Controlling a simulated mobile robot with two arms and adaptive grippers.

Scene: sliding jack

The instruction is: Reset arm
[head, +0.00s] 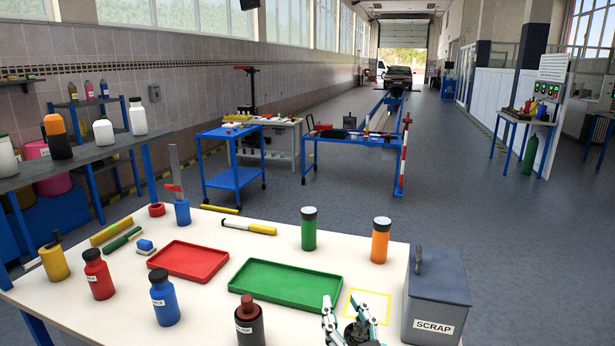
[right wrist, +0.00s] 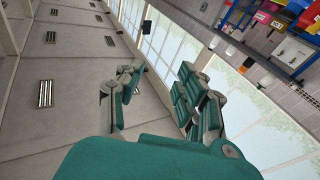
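My right gripper (head: 345,303) shows at the bottom of the head view, over the near right part of the white table (head: 215,228). Its fingers point up and stand apart, with nothing between them. In the right wrist view the open gripper (right wrist: 160,80) is empty against the ceiling and windows. A yellow square outline (head: 384,295) is marked on the table just behind it. The grey SCRAP box (head: 436,300) stands to its right and the green tray (head: 285,284) to its left. My left gripper is not in view.
A red tray (head: 188,261), a green bottle (head: 309,230), an orange bottle (head: 380,242), a red bottle (head: 98,276), a blue bottle (head: 165,300) and a dark bottle (head: 249,322) stand on the table. A blue cart (head: 233,178) and open floor lie beyond.

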